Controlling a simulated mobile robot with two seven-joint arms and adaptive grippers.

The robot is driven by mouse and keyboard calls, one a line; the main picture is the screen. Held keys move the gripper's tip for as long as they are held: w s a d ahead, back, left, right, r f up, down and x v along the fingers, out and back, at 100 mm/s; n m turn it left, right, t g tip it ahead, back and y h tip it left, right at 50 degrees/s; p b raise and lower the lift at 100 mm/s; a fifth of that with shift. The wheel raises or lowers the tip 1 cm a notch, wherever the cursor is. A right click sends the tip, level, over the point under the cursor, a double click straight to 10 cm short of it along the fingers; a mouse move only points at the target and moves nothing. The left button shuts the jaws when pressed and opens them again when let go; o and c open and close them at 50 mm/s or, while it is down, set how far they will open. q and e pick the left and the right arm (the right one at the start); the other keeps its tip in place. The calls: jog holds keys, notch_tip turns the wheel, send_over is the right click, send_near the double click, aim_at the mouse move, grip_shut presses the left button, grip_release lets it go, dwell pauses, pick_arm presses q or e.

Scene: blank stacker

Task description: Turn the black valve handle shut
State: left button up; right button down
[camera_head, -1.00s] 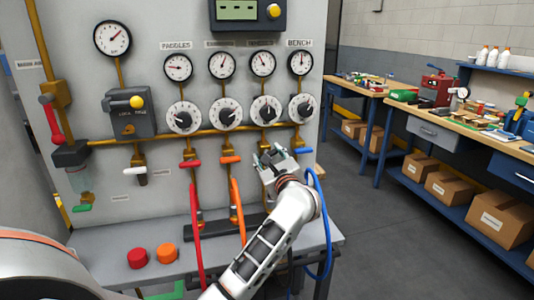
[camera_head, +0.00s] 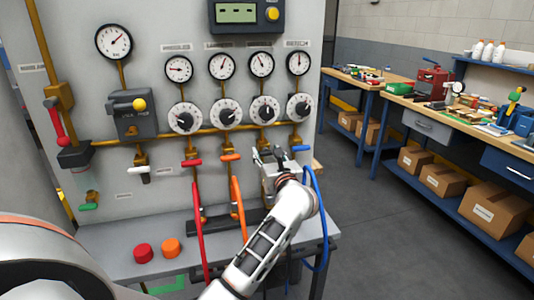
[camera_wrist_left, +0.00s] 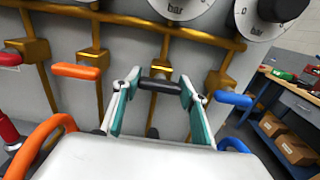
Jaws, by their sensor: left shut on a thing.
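The black valve handle (camera_wrist_left: 160,84) sits on a brass valve below a dial in the left wrist view. It lies roughly level, across its vertical brass pipe (camera_wrist_left: 164,48). My left gripper (camera_wrist_left: 160,92) is shut on it, with one teal-padded finger at each end of the handle. In the head view my left gripper (camera_head: 267,160) is at the panel, in front of the valve, and largely hides the black handle. My right gripper is not in view.
An orange handle (camera_wrist_left: 76,70) is left of the black one, and a blue handle (camera_wrist_left: 233,98) is right. A red handle (camera_head: 191,162) is further left. Red (camera_head: 197,235), orange (camera_head: 239,212) and blue (camera_head: 321,215) hoses hang below. The floor (camera_head: 400,240) at right is clear.

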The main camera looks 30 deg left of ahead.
pick_arm(q)
jog(key=shift+f, duration=0.1)
jog(key=o, duration=1.1)
jog(key=v, duration=1.2)
jog(key=shift+s, duration=0.1)
